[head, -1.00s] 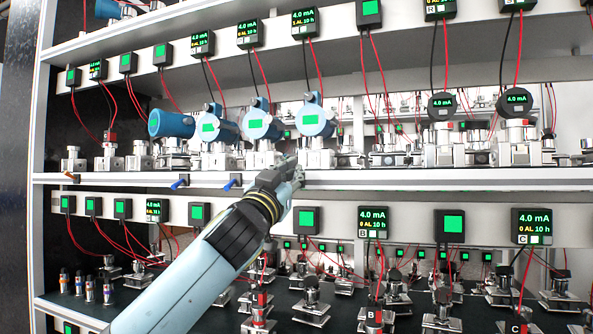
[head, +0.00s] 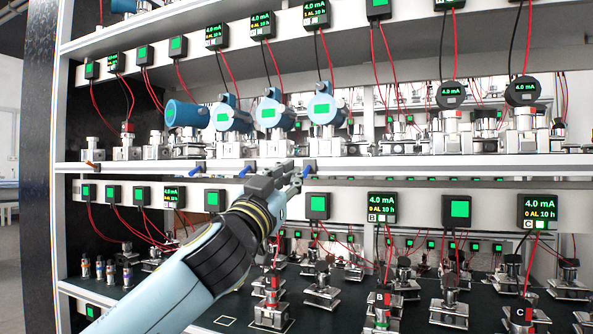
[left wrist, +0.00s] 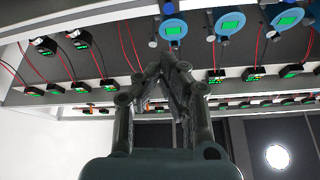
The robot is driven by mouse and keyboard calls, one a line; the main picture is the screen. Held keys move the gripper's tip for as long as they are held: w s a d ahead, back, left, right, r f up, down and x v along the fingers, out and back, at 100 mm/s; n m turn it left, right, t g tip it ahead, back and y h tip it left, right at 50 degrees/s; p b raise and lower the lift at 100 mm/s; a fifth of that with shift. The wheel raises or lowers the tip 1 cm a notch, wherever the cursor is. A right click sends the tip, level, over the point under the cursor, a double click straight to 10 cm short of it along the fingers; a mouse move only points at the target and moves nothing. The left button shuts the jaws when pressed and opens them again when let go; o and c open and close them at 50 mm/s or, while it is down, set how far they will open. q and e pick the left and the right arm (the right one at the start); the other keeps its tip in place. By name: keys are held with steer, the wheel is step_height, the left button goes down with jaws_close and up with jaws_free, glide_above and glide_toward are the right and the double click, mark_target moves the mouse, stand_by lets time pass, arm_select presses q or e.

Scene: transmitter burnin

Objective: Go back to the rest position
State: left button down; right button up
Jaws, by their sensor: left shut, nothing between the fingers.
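My left gripper (head: 300,174) is in front of the middle shelf edge in the head view, below the blue transmitters. It is shut with nothing between the fingers. In the left wrist view its fingers (left wrist: 172,62) meet at the tips, with the shelf behind them. My right gripper is in neither view.
The rack's middle shelf (head: 400,168) carries blue transmitters (head: 270,112) and dark round-faced ones (head: 451,95). Blue valve handles (head: 309,168) stick out at its edge near my gripper. The lower shelf (head: 225,320) holds several metal fittings. Red and black wires hang from display boxes (head: 382,207).

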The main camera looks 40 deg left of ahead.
arm_select(q)
steer(key=shift+s+f, duration=0.1)
steer(key=shift+s, duration=0.1)
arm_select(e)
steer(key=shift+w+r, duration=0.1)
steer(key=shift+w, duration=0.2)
